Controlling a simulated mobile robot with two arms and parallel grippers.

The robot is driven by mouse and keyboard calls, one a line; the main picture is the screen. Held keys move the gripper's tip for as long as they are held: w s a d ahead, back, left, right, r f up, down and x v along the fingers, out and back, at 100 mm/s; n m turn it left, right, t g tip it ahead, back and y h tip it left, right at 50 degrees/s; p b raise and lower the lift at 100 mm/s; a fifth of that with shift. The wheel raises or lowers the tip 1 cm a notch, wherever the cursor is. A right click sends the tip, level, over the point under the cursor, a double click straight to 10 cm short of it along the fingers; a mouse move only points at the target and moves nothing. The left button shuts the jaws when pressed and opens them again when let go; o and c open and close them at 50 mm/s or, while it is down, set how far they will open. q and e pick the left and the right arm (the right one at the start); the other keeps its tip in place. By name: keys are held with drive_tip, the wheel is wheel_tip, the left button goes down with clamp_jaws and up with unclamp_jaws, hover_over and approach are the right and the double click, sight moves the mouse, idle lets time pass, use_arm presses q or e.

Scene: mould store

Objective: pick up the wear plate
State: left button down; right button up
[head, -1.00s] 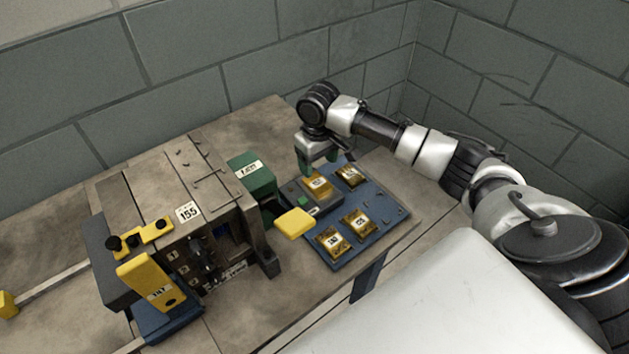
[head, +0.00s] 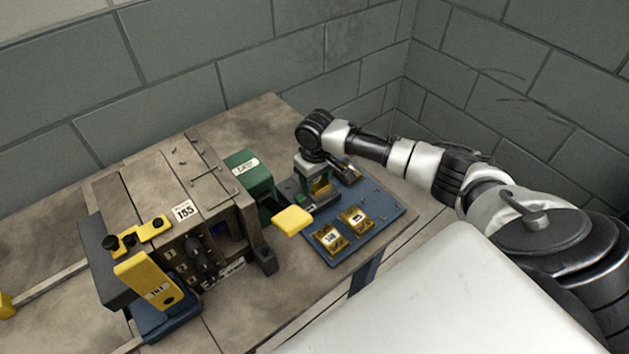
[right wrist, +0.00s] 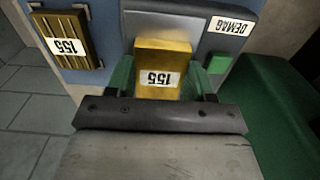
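A gold wear plate with a white 155 label (right wrist: 158,70) sits on a grey block marked DEMAG (right wrist: 222,50). In the head view this plate (head: 321,187) is partly hidden by my right gripper (head: 318,190). In the right wrist view the green fingers of my right gripper (right wrist: 162,82) stand on either side of the plate. They look open around it; contact is not clear. My left gripper is not in view.
More gold plates (head: 330,239) (head: 356,220) (head: 349,174) lie on the blue board (head: 375,210). A green block (head: 248,174) and a yellow handle (head: 292,221) stand close left of the gripper. A grey machine marked 155 (head: 205,195) stands further left.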

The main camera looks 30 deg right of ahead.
drive_tip(key=c, duration=0.6)
drive_tip(key=shift+r, duration=0.1)
